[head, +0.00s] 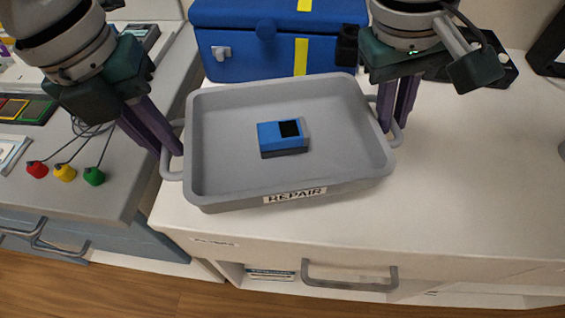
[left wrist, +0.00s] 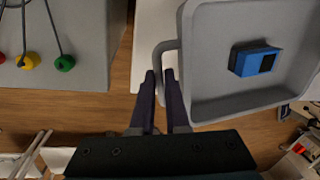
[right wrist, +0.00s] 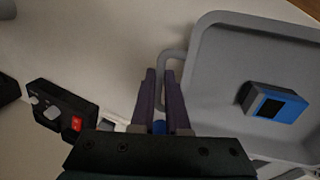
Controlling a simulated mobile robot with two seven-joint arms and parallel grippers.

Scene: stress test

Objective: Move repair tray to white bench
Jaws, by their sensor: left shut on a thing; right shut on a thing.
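The grey repair tray (head: 230,185) with a "REPAIR" label on its front is over the left end of the white bench (head: 440,190). I cannot tell whether it rests on the bench or hangs just above it. A blue device with a black screen (head: 282,137) lies inside the tray. My left gripper (head: 172,150) is shut on the tray's left handle, also seen in the left wrist view (left wrist: 160,75). My right gripper (head: 387,128) is shut on the tray's right handle, also seen in the right wrist view (right wrist: 166,75).
A blue toolbox (head: 240,60) with yellow stripes stands behind the tray. A grey bench (head: 80,165) with red, yellow and green plugs (head: 65,172) is at the left. A black box with a red switch (right wrist: 70,115) is near my right gripper. The bench's right side is largely clear.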

